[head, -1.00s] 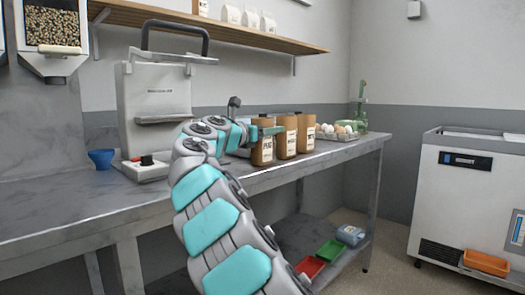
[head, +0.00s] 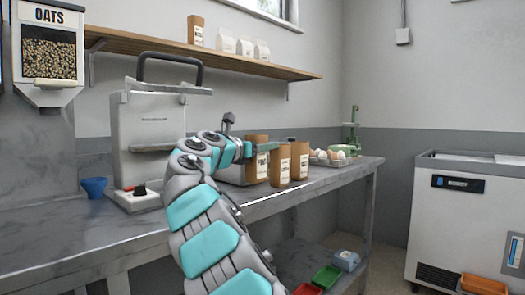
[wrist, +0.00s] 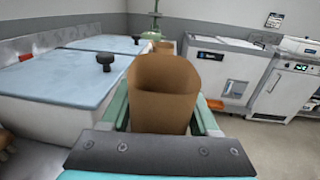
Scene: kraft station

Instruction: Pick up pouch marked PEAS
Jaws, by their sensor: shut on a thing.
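My gripper (head: 262,147) is shut on the leftmost brown pouch (head: 256,170) at the bench's front edge. Its label is too small to read surely. In the wrist view the same open-topped brown pouch (wrist: 165,92) stands upright between the green fingers (wrist: 163,115). Its base is hidden there. Two similar labelled brown pouches, a middle one (head: 281,165) and a right one (head: 300,160), stand just right of it in the head view.
Lidded bins (wrist: 65,75) lie left of the pouch in the wrist view. An egg tray (head: 330,160) stands farther right on the steel bench (head: 60,235). A sealer-like machine (head: 145,125) stands left. A shelf (head: 210,55) hangs above; a white chest (head: 455,220) stands right.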

